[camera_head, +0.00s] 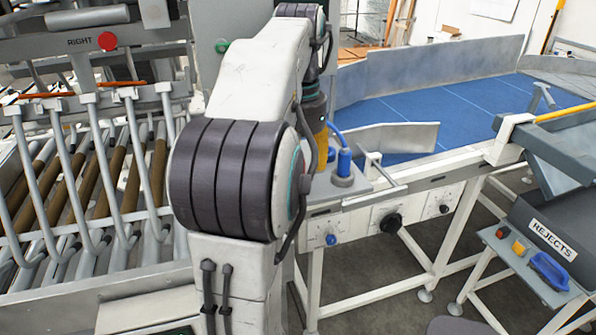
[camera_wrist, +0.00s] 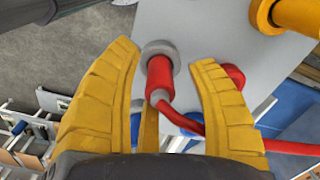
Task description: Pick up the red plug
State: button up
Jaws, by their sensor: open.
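The red plug (camera_wrist: 160,76) shows in the wrist view, set in a round grey socket (camera_wrist: 157,48) on a light grey panel. A red cable (camera_wrist: 182,120) runs from its lower end off to the right. My gripper (camera_wrist: 165,58) is open, with one yellow finger to each side of the plug. I cannot tell whether either finger touches it. The red plug does not show in the head view, where my arm covers much of the middle.
In the wrist view, a second red part (camera_wrist: 233,76) sits just beyond the right finger, and a yellow connector (camera_wrist: 290,14) is at upper right. In the head view, a blue plug (camera_head: 345,160) stands right of my arm, near the blue conveyor (camera_head: 430,110).

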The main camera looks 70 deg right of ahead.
jog(key=shift+f, duration=0.5)
jog(key=shift+o, duration=0.3)
grip_shut()
